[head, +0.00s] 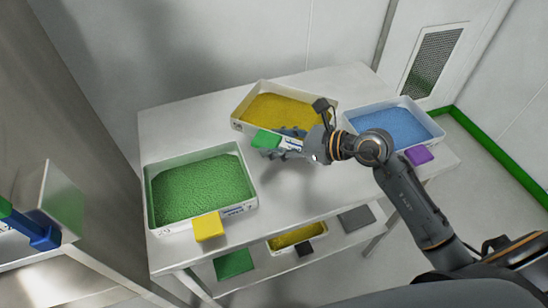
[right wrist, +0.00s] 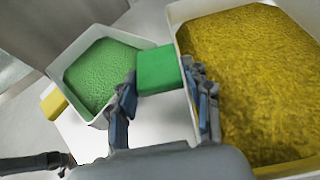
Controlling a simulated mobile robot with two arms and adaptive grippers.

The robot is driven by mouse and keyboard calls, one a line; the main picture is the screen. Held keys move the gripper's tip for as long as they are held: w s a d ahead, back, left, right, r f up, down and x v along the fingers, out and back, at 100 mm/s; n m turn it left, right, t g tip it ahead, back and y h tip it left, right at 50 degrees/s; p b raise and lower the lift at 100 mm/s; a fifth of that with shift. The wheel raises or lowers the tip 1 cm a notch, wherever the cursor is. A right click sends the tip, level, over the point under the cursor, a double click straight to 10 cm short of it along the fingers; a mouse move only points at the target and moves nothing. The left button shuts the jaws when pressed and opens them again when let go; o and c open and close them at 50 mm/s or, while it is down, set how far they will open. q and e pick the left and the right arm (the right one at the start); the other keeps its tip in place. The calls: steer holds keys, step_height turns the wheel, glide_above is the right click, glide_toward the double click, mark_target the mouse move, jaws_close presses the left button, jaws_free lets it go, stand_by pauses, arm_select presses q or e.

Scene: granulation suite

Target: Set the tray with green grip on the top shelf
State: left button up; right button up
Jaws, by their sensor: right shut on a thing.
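The tray with green grip (head: 236,124) is white, holds yellow granules and is at the back middle of the table's top shelf (head: 290,205). Its green grip (head: 265,139) sticks out from the front side. My right gripper (head: 277,143) is shut on this grip. In the right wrist view the green grip (right wrist: 160,70) is between the two fingers, with the yellow granules (right wrist: 245,70) to the right. The gripper and forearm hide part of the tray's front. I cannot tell whether its base touches the surface. My left gripper is not in view.
A tray of green granules with a yellow grip (head: 208,226) stands front left. A tray of blue granules with a purple grip (head: 418,155) stands right. The lower shelf holds a yellow-filled tray (head: 297,237), a green square (head: 233,265) and a grey square (head: 356,219). Clear surface lies between the upper trays.

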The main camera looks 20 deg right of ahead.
steer(key=shift+w+a+f+b, duration=0.1)
steer(key=shift+w+f+b, duration=0.45)
steer(key=shift+f, duration=0.1)
step_height(320, 180, down, 3)
steer(key=shift+w+f+b, duration=0.15)
steer(key=shift+b, duration=1.1)
steer(key=shift+f, duration=0.1)
steer(key=o, duration=1.4)
steer(key=shift+o, duration=0.2)
